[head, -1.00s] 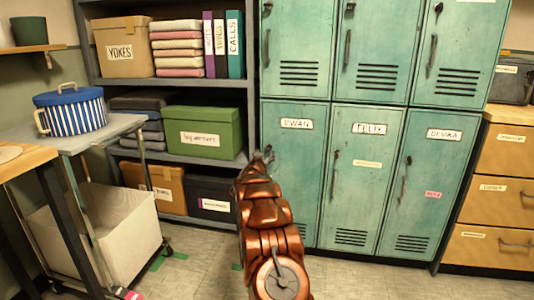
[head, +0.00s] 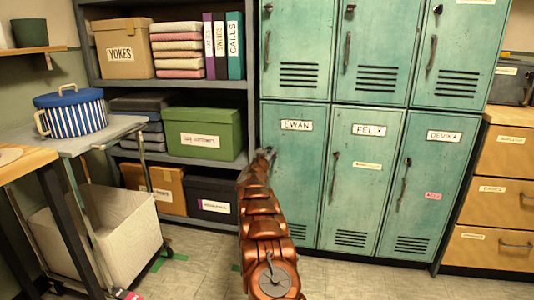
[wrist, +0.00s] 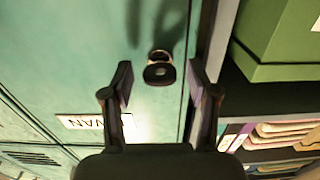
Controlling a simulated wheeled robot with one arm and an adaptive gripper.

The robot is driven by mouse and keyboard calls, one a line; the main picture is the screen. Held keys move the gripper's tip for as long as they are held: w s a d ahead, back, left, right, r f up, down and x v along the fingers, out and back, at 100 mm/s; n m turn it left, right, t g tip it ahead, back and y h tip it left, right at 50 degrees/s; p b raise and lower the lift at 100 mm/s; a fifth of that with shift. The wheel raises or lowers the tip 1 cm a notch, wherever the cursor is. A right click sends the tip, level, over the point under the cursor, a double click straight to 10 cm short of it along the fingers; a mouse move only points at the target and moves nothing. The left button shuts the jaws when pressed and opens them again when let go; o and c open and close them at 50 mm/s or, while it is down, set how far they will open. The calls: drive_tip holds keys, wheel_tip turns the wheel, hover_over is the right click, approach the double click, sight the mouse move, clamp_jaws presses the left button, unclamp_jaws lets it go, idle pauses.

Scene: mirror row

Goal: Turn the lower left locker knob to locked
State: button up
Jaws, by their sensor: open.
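The lower left locker (head: 297,165), labelled EWAN, is a teal door in the bottom row. Its knob (wrist: 159,70) shows in the wrist view as a dark round piece with a light ring, between and just beyond my fingertips. My gripper (wrist: 160,85) is open, one finger on each side of the knob, with gaps on both sides. In the head view my gripper (head: 264,158) is at the left edge of that door and hides the knob. The name label (wrist: 94,127) appears upside down in the wrist view. I cannot tell which way the knob is turned.
A shelf unit with a green box (head: 204,132) stands just left of the lockers; the green box (wrist: 280,38) is also close in the wrist view. The FELIX locker (head: 366,180) is to the right. A metal cart (head: 75,140) stands at left.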

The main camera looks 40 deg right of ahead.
drive_tip(key=shift+c, duration=0.3)
clamp_jaws()
idle(0.3)
drive_tip(key=m+p, duration=0.1)
drive_tip(key=m, duration=0.2)
drive_tip(key=shift+m, duration=0.3)
drive_tip(key=m, duration=0.5)
drive_tip(key=shift+m, duration=0.3)
drive_tip(key=m, duration=0.4)
drive_tip(key=shift+f+b, duration=0.1)
drive_tip(key=shift+b, duration=0.2)
drive_tip(key=shift+m+b, duration=0.5)
drive_tip(key=shift+m, duration=1.9)
